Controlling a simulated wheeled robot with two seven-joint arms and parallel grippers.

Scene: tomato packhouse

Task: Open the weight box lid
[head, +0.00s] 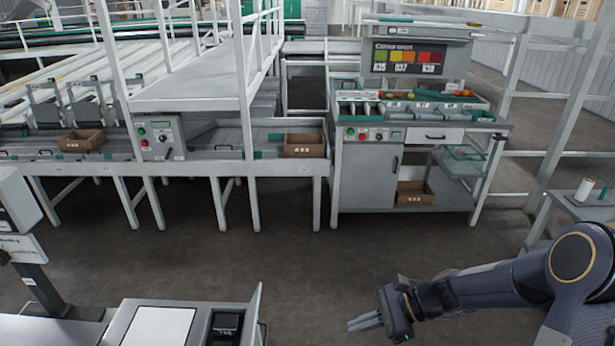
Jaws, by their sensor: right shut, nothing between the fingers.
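The weight box (206,338) is at the bottom edge of the head view, left of centre, and is cut off by the frame. A dark block, apparently a weight (225,324), shows inside it. A thin grey panel that looks like its lid (252,314) stands up, slightly tilted, along the right side, so the box looks open. My right gripper (366,323) is shut and empty, pointing left, to the right of the lid and apart from it. My left gripper is out of view.
A white plate (160,326) lies left of the weight box. A post with a display head (38,290) stands at far left. A side table (578,207) with a white roll is at right. A colour-sort bench (368,180) and conveyors stand beyond clear floor.

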